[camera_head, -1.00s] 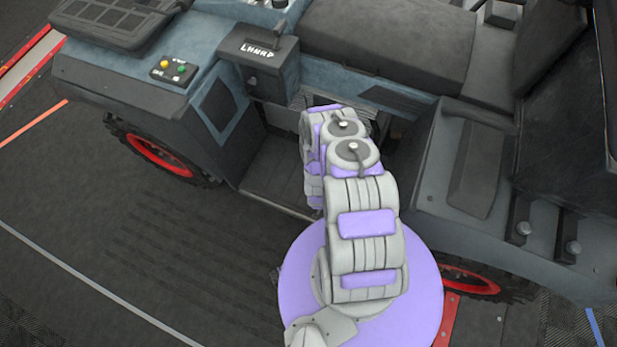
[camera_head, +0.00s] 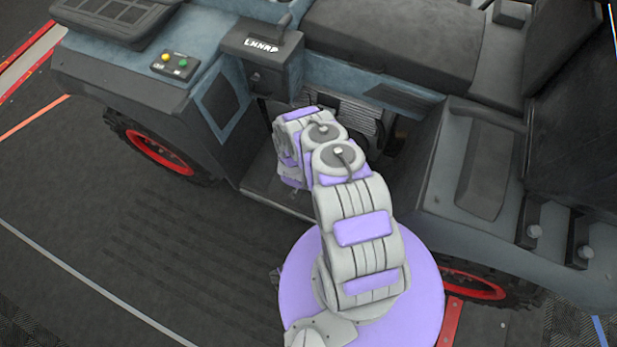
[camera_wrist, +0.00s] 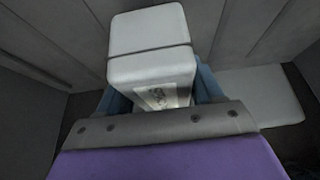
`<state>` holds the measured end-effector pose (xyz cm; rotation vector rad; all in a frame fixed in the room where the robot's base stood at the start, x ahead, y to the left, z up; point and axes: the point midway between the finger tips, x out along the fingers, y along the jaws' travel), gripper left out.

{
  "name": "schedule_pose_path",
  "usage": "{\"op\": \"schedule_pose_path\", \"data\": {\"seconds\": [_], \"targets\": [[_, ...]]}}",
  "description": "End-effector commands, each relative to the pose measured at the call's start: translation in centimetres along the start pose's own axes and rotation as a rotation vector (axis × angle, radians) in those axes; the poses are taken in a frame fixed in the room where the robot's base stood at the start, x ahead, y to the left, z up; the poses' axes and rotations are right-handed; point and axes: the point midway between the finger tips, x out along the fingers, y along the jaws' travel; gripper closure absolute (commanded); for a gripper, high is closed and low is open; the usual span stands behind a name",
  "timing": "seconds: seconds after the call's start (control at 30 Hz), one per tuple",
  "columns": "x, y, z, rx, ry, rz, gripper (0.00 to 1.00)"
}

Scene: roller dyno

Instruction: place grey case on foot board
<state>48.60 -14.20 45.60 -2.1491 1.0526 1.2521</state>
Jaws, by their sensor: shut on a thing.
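In the wrist view my gripper (camera_wrist: 158,88) is shut on the grey case (camera_wrist: 150,50), a pale grey box with a dark seam across it and a small printed label. A blue finger lies on each side of it. In the head view my forearm reaches into the vehicle's footwell and hides the gripper and the case. The foot board (camera_head: 260,182) is the dark floor of the footwell; part shows left of and below my wrist. I cannot tell whether the case touches it.
The gear lever box (camera_head: 262,52) stands above the footwell. The dark seat (camera_head: 400,45) lies above to the right, and a fender (camera_head: 475,175) bounds the right side. A red-rimmed front wheel (camera_head: 155,150) is at the left. A pale slab (camera_wrist: 250,97) lies right of the case.

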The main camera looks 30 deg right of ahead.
Motion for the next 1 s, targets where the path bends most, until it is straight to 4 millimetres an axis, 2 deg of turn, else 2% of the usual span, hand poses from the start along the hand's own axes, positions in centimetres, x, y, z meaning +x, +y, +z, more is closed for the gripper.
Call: {"op": "schedule_pose_path", "data": {"seconds": [0.17, 0.3, 0.4, 0.8, 0.83, 1.0], "targets": [[0.4, -1.3, -0.3, 0.001, 0.000, -0.003, 0.80], [2.6, -1.0, 1.0, 0.002, -0.001, -0.002, 0.80], [3.4, -0.9, 1.6, 0.001, -0.002, 0.000, 0.80], [3.7, -1.0, 1.6, 0.001, 0.000, -0.001, 0.80], [3.6, -1.0, 1.6, 0.001, 0.000, -0.001, 0.31], [3.6, -1.0, 1.6, 0.001, 0.000, -0.001, 0.15]]}}
